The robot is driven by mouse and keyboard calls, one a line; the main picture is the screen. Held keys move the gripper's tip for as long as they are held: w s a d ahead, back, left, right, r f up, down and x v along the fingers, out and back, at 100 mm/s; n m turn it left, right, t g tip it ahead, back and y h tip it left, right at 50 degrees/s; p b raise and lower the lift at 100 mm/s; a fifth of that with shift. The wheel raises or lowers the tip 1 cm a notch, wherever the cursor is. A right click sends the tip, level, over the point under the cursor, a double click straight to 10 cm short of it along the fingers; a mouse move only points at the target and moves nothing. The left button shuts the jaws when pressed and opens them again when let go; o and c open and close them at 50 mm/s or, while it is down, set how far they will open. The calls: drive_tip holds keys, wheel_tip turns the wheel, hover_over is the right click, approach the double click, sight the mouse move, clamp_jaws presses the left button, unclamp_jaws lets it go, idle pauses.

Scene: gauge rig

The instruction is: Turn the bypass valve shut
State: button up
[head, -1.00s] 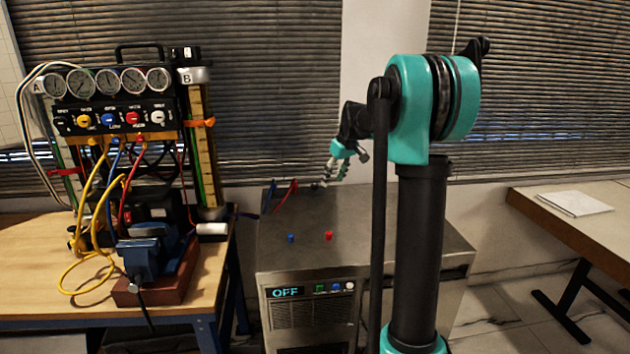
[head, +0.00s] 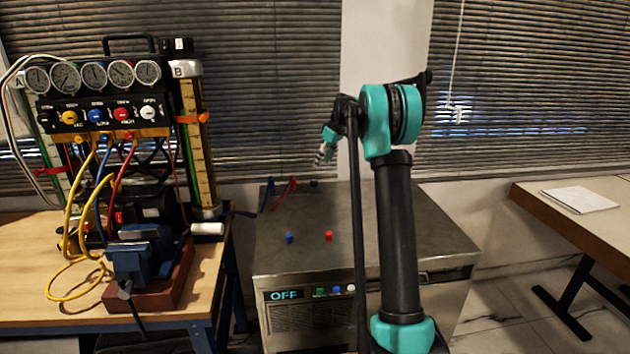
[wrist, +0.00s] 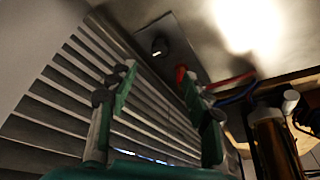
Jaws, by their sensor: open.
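The gauge rig (head: 75,115) stands on the workbench at the left of the head view. Its black panel carries a row of knobs: a black knob (head: 46,115), a yellow knob (head: 69,117), a blue knob (head: 96,116), a red knob (head: 122,113) and a white knob (head: 148,112). The labels are too small to read, so I cannot tell which is the bypass valve. My gripper (head: 325,152) is right of the rig, well apart from the knobs, above the metal cabinet's back edge. In the wrist view its fingers (wrist: 157,88) are apart with nothing held between them.
Several gauges (head: 92,76) sit above the knobs. Column B (head: 192,130) stands at the rig's right side, toward my gripper. Yellow hoses (head: 72,205) and a blue vise (head: 140,258) are in front. The metal cabinet (head: 370,235) bears small blue and red caps.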

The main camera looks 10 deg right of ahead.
sight(314, 181)
drive_tip(key=x, duration=1)
drive_tip(key=shift+f, duration=0.25)
drive_tip(key=shift+c, duration=0.3)
clamp_jaws()
